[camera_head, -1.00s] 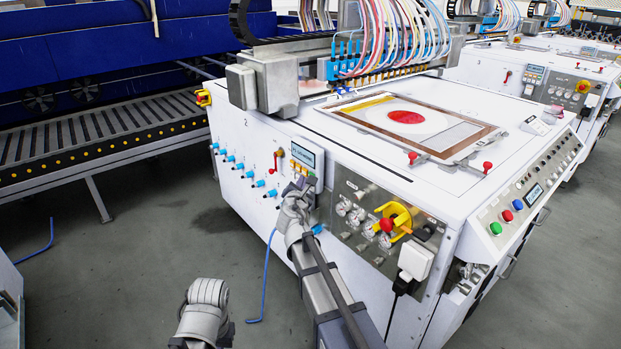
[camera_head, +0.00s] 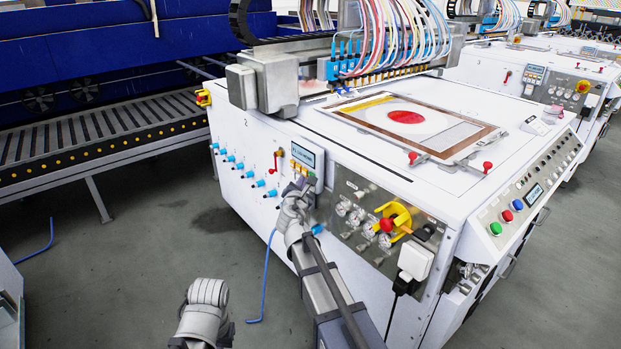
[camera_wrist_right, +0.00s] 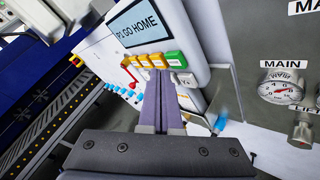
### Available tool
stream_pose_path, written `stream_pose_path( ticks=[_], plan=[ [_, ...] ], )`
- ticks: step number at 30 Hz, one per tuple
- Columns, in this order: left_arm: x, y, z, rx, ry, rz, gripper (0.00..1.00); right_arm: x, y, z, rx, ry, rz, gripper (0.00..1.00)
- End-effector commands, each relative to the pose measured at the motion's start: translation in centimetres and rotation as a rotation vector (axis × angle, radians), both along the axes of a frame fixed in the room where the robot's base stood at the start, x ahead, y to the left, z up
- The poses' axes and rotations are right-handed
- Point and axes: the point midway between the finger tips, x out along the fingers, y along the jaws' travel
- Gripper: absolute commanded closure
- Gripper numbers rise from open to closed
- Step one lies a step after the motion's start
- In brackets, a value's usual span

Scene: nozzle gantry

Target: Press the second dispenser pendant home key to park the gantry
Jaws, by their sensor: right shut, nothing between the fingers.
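The pendant (camera_head: 307,158) is a pale box with a lit screen on the white machine marked 2. In the right wrist view its screen (camera_wrist_right: 140,22) reads "GO HOME" after a short prefix. Below it is a row of yellow keys (camera_wrist_right: 143,61) with a green key (camera_wrist_right: 174,58) at the right end, and a grey key (camera_wrist_right: 186,79) lower down. My right gripper (camera_head: 302,183) is shut and empty, its fingertips (camera_wrist_right: 161,75) at the lower keys. The fingers hide part of the lower row; contact cannot be told.
Blue-tipped fittings (camera_head: 256,183) and a red-handled valve (camera_head: 278,160) lie left of the pendant. A panel with gauges and a yellow-red rotary switch (camera_head: 392,221) is to its right. The gantry head (camera_head: 262,82) stands above. A blue hose (camera_head: 266,280) hangs to the floor.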

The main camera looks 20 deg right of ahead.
Motion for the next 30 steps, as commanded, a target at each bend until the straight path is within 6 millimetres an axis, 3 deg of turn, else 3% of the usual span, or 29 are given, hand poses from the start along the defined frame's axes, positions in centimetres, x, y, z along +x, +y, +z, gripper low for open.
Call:
stream_pose_path(
  ticks=[30],
  plan=[
    [0.0,0.0,0.02,0.0,0.0,0.0,1.0,0.29,-0.82,0.02,0.0,0.0,0.0,1.0]
  ],
)
